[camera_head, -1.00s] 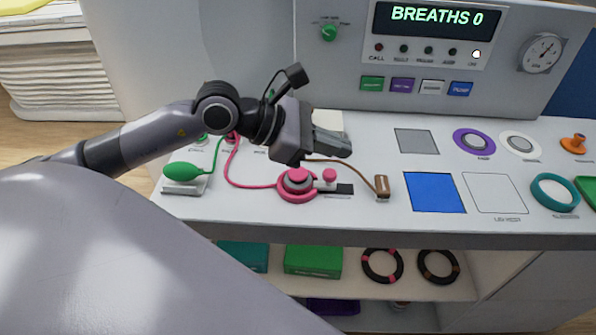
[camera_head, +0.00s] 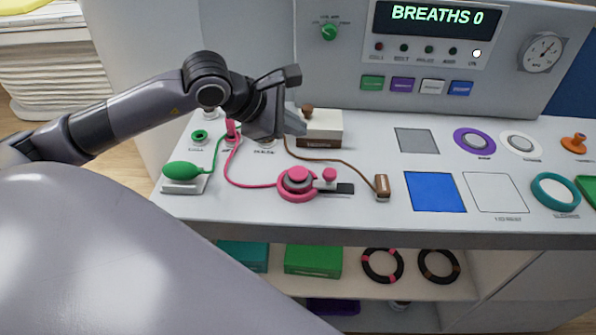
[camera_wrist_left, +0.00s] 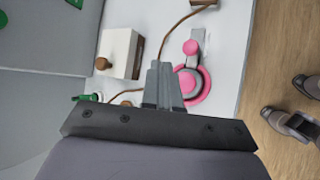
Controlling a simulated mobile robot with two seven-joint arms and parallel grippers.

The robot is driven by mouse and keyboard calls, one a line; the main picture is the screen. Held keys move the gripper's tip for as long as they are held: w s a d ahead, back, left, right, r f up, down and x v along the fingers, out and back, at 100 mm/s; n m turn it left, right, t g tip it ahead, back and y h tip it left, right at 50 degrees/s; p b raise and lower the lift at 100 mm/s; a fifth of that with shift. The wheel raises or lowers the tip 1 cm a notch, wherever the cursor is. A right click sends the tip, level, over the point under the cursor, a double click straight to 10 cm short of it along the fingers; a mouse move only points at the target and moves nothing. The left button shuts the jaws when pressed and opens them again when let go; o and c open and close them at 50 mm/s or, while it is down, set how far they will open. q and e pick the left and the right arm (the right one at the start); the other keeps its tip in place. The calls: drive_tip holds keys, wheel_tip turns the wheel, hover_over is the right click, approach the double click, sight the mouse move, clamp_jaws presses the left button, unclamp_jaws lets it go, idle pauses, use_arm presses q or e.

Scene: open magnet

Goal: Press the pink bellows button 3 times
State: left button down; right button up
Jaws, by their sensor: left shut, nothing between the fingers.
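The pink bellows button (camera_head: 297,181) is a round pink ring with a grey band and a pink top, near the front of the white counter. A small pink knob (camera_head: 329,175) on a dark slider sits just right of it. In the left wrist view the button (camera_wrist_left: 205,88) shows right of the fingertips, its left edge partly hidden by them. My left gripper (camera_head: 296,124) is shut and empty, above the counter and behind the button, apart from it in the head view. Its fingers also show in the left wrist view (camera_wrist_left: 158,72). My right gripper is out of view.
A white box with a brown knob (camera_head: 322,124) stands just beyond my gripper. A green bulb (camera_head: 183,171) lies left of the button, and a brown block (camera_head: 382,187) on a cord lies right. A blue square (camera_head: 435,192) lies farther right.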

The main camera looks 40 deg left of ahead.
use_arm(q)
drive_tip(key=b, duration=0.4)
hover_over(294, 174)
wheel_tip(294, 174, down, 7)
drive_tip(key=shift+f+b, duration=0.55)
drive_tip(key=shift+f, duration=0.05)
drive_tip(key=shift+f, duration=0.1)
idle(1.3)
drive_tip(key=shift+f+b, duration=0.35)
drive_tip(key=shift+b, duration=0.35)
drive_tip(key=shift+f+b, duration=0.6)
drive_tip(key=shift+b, duration=0.2)
idle(0.5)
drive_tip(key=shift+r, duration=0.1)
idle(0.4)
drive_tip(key=shift+r+p, duration=0.45)
drive_tip(key=shift+r, duration=0.45)
drive_tip(key=shift+r+p, duration=1.35)
drive_tip(key=shift+r, duration=1.2)
